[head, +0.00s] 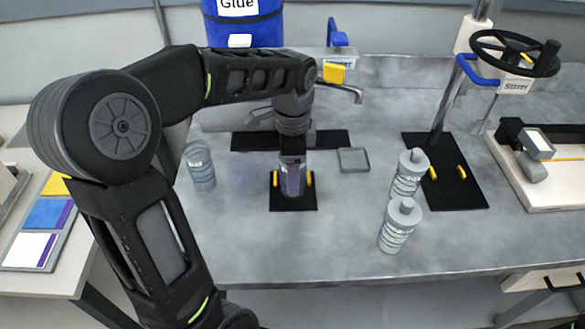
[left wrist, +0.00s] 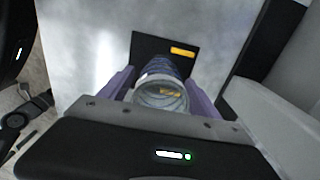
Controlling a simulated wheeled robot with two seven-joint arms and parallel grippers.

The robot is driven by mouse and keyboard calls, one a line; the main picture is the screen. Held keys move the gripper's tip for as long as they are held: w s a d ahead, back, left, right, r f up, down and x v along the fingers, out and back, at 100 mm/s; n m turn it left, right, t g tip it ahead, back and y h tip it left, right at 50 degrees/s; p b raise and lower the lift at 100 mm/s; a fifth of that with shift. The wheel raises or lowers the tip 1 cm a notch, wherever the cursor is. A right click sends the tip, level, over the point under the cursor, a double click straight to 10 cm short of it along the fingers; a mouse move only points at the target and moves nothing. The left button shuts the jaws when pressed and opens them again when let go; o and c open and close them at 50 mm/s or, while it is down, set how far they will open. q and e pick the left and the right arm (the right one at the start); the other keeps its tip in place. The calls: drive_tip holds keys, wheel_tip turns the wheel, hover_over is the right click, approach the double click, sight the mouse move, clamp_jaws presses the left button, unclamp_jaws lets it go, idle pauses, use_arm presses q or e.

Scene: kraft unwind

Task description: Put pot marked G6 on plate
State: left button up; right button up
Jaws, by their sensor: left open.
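A clear, open-topped pot (left wrist: 160,94) with a bluish label stands on the small black plate (head: 293,205), which has yellow marks. The plate also shows in the left wrist view (left wrist: 150,46). My left gripper (head: 292,190) points down over the plate, its purple fingers on either side of the pot; it also shows in the left wrist view (left wrist: 160,88). The fingers are open. In the head view the gripper mostly hides the pot. I cannot read a G6 mark on it. My right gripper is not in view.
Another clear pot (head: 200,166) stands to the left. Two grey-capped bottles (head: 408,176) (head: 397,226) stand to the right, near a black base plate (head: 448,185) with a press stand. A small grey square tray (head: 353,159) lies behind. The front bench (head: 310,250) is clear.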

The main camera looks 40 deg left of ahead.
use_arm(q)
drive_tip(key=shift+r, duration=0.15)
wheel_tip(320, 180, up, 12)
drive_tip(key=p, duration=0.3)
